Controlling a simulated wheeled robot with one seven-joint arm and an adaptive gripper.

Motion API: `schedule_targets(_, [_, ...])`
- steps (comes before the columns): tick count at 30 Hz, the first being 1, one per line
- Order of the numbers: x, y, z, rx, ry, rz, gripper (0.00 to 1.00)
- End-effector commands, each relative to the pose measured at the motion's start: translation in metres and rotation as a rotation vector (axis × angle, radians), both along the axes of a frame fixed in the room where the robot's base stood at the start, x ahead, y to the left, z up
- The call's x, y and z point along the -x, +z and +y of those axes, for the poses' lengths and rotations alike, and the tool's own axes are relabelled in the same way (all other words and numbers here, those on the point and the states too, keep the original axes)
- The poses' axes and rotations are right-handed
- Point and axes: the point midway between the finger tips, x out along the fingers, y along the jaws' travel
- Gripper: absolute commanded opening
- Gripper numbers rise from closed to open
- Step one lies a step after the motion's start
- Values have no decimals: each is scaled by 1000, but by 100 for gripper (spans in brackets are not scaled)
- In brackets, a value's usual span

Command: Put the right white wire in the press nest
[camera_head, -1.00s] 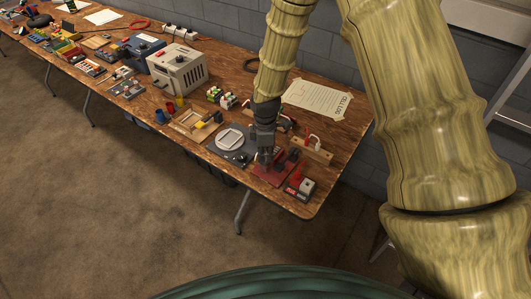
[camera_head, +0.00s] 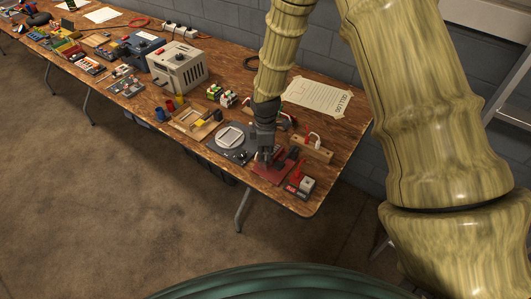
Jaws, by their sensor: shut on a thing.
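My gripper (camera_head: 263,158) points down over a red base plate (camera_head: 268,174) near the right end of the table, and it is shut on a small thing. The thing between the fingers is too small and hidden to make out. Dark parts stand on the red plate beside the fingers; I cannot tell whether the press nest is among them. A wooden block (camera_head: 310,149) to the right bears a white loop (camera_head: 312,138) with red by it, possibly a wire. Another wooden holder behind the gripper is partly hidden by my arm.
A red and grey box (camera_head: 299,187) stands at the table's front right. A grey plate with a white ring (camera_head: 229,137) lies left of the gripper. A paper sheet (camera_head: 317,96) lies behind. A wooden tray (camera_head: 194,122) and a grey machine (camera_head: 178,65) stand farther left.

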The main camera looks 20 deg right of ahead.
Motion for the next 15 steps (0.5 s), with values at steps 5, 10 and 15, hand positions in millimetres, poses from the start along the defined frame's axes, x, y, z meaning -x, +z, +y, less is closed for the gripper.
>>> schedule_targets(5, [0, -2, 0, 0, 0, 0, 0])
schedule_targets(10, [0, -3, 0, 0, 0, 0, 0])
schedule_targets(15, [0, -5, 0, 0, 0, 0, 0])
